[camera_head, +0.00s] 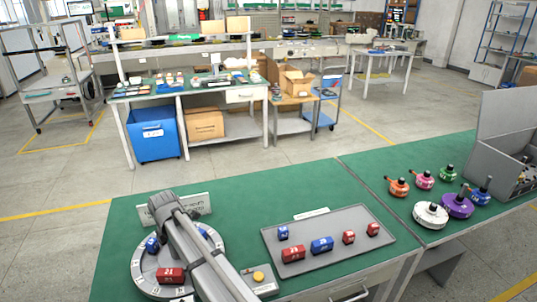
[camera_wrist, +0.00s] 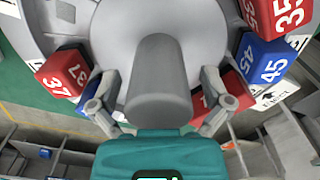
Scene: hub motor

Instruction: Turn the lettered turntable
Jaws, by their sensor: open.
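The grey round turntable (camera_head: 143,270) lies on the green bench top at the front left, partly hidden behind my arm. Letter labels sit along its rim, too small to read surely. It carries a red block (camera_head: 170,275) and blue blocks (camera_head: 152,244). In the wrist view the turntable (camera_wrist: 115,30) fills the top, with a grey upright post (camera_wrist: 160,75) in the middle. Red block 37 (camera_wrist: 62,73) is at left, blue block 45 (camera_wrist: 262,65) at right. My gripper (camera_wrist: 160,90) is open, its fingers on either side of the post; contact cannot be told.
A small box with a yellow button (camera_head: 258,277) stands right of the turntable. A grey tray (camera_head: 335,258) holds several red and blue blocks. A sign (camera_head: 198,203) stands behind the turntable. Coloured round parts (camera_head: 431,214) and a grey bin (camera_head: 508,135) are at right.

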